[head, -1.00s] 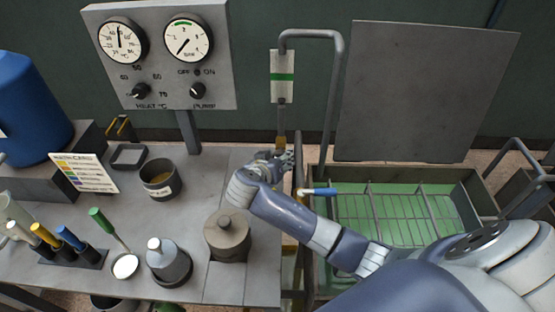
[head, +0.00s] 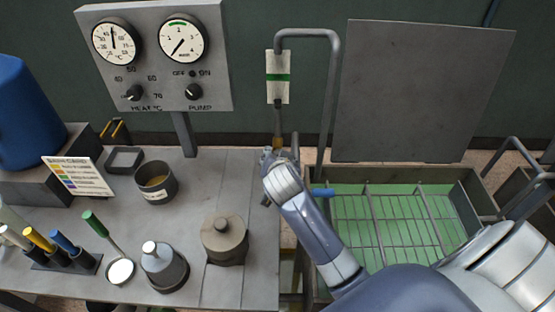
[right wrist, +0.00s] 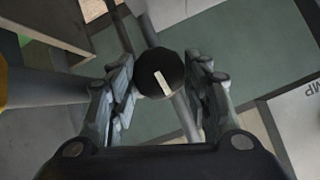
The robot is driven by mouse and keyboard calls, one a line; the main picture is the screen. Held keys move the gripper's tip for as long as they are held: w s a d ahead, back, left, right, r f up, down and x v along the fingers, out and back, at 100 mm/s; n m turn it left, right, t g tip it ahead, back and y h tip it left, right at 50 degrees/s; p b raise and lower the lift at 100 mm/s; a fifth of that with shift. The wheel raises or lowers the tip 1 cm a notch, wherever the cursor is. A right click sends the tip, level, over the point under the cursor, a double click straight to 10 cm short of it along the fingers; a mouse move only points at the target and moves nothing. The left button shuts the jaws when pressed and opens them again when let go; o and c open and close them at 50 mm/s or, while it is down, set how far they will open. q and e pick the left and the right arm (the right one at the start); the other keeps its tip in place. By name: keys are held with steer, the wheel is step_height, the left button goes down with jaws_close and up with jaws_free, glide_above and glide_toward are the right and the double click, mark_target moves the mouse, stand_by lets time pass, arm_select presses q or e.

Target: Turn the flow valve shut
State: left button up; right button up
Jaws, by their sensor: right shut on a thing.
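The flow valve's round black knob (right wrist: 160,73), with a white pointer mark, sits on a grey pipe between the fingers of my right gripper (right wrist: 163,85) in the right wrist view. The white mark slants a little from upright there. In the head view my right gripper (head: 276,153) is at the lower part of the pipe, under the green-striped flow tube (head: 278,77), and hides the knob. The right gripper is shut on the knob. My left gripper is not in view.
A blue handle (head: 322,192) sticks out beside my right forearm. A green-bottomed tank (head: 350,215) with wire racks and a raised lid (head: 425,90) stands at the right. The gauge panel (head: 155,55) is at the back left. A lidded grey pot (head: 224,238) stands on the bench.

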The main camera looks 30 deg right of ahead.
steer(key=shift+s+f, duration=0.1)
steer(key=shift+f, duration=0.05)
steer(key=o, duration=0.9)
steer(key=shift+o, duration=0.8)
steer(key=shift+a, duration=0.1)
steer(key=v, duration=0.8)
steer(key=shift+w, duration=0.2)
